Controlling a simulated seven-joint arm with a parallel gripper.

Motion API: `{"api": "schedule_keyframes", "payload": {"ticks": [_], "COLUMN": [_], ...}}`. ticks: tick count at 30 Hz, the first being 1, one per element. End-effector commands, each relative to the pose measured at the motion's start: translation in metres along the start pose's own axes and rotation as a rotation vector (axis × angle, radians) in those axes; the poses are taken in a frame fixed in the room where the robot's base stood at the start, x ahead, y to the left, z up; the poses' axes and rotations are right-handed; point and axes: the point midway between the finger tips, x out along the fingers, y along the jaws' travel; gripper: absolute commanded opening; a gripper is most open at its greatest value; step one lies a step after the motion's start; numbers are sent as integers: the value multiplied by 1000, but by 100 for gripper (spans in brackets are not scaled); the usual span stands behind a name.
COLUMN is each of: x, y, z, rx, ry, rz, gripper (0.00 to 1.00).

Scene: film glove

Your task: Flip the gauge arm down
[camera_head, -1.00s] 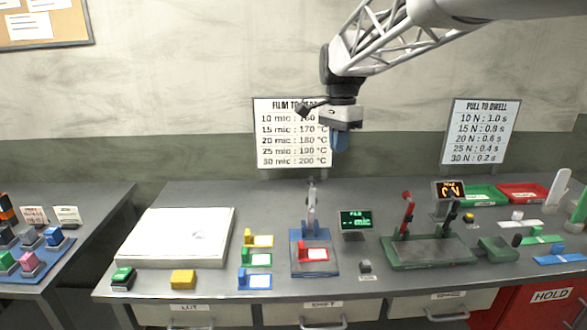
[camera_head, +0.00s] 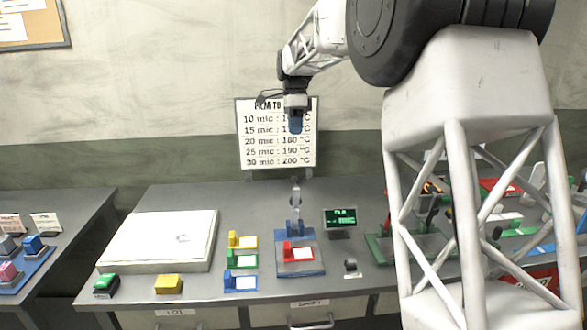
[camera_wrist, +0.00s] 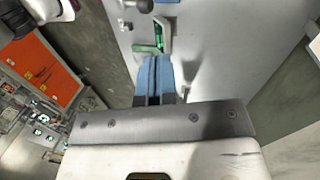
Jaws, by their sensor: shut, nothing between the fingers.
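The gauge (camera_head: 311,264) has a blue base on the table. Its grey gauge arm (camera_head: 295,203) stands upright at the back of that base. A red block with a white label (camera_head: 299,253) sits on the base in front of the arm. My gripper (camera_head: 296,127) is above the gauge arm in the picture, in front of the wall chart, and apart from the gauge. Its blue fingers also show in the wrist view (camera_wrist: 153,76), closed together and empty. I cannot surely make out the gauge arm in the wrist view.
A film display (camera_head: 340,219) stands right of the gauge. Yellow, green and blue labelled holders (camera_head: 241,262) stand to its left, beyond them a white flat box (camera_head: 158,240). A small dark knob (camera_head: 351,266) is at front right. My arm hides much of the right side.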

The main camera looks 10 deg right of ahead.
Motion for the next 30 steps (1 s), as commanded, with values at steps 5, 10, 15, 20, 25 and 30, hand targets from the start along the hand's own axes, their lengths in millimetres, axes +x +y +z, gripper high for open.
{"api": "schedule_keyframes", "payload": {"ticks": [5, 10, 15, 20, 25, 30], "x": [1, 2, 2, 2, 3, 10], "y": [-23, -32, -34, -34, -34, -34], "z": [4, 6, 6, 6, 6, 6], "rx": [58, 88, 95, 95, 94, 94], "ry": [0, 1, 1, 1, 1, 1], "rz": [20, 29, 30, 30, 31, 32], "gripper": [0, 0, 0, 0, 0, 0]}}
